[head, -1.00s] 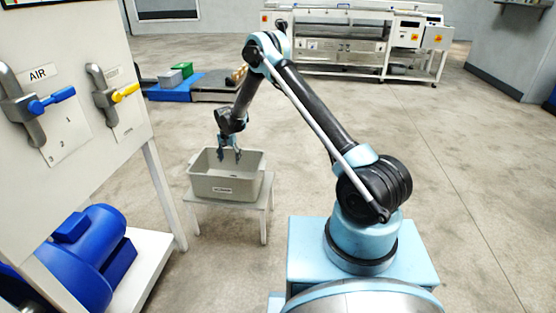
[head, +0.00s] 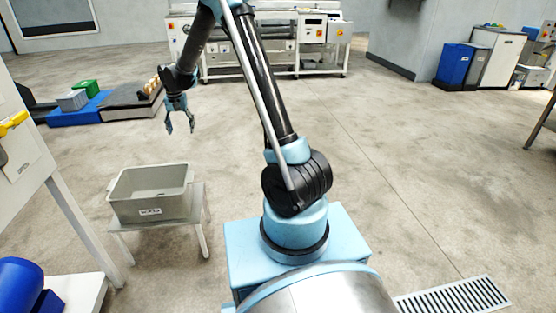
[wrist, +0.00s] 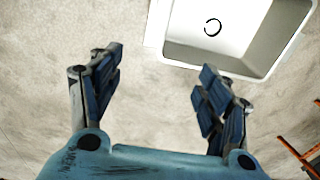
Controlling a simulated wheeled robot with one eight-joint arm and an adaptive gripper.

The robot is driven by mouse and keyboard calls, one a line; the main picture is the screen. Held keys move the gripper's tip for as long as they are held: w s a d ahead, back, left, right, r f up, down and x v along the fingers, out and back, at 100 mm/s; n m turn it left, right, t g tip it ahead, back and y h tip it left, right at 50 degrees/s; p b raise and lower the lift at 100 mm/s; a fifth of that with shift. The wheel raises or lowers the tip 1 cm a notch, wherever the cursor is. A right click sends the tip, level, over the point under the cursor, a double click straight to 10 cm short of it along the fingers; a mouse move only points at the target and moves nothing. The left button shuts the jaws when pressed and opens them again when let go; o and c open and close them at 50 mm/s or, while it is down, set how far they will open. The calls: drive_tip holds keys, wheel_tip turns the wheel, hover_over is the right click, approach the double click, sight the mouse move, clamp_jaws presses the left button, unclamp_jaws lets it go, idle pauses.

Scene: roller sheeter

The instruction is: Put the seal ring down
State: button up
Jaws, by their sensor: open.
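The seal ring (wrist: 212,28) is a small thin black ring. In the wrist view it lies flat on the pale floor of the grey bin (wrist: 206,54). In the head view the bin (head: 152,208) stands on a small white stool, and the ring is too small to make out there. My gripper (head: 180,128) is open and empty, in the air above and beyond the bin in the head view. In the wrist view my gripper (wrist: 157,85) has its fingers spread wide with nothing between them, and the bin is apart from them.
The white stool (head: 202,190) carries the bin. A white panel stand (head: 22,160) with a blue motor (head: 20,280) is at the left. Blue and dark platforms (head: 75,112) lie behind. A long machine (head: 260,40) stands at the back. The floor right of the bin is clear.

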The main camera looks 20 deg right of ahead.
drive_tip(key=s+d+r, duration=0.7)
drive_tip(key=s+d, duration=0.2)
drive_tip(key=d, duration=0.2)
drive_tip(key=s+d+r, duration=0.7)
drive_tip(key=s+d, duration=0.2)
drive_tip(key=d, duration=0.1)
drive_tip(key=s+d+f, duration=0.2)
drive_tip(key=s+d, duration=0.2)
drive_tip(key=s, duration=0.4)
drive_tip(key=s+d+f+t, duration=0.1)
drive_tip(key=s+d+f, duration=0.2)
drive_tip(key=s, duration=0.5)
drive_tip(key=s+d+f+n, duration=0.1)
drive_tip(key=s+d+f, duration=0.2)
drive_tip(key=s, duration=0.6)
drive_tip(key=d, duration=0.2)
drive_tip(key=shift+d+f+t, duration=0.25)
drive_tip(key=shift+d+t, duration=0.05)
drive_tip(key=shift+w+f, duration=0.2)
drive_tip(key=shift+w, duration=0.3)
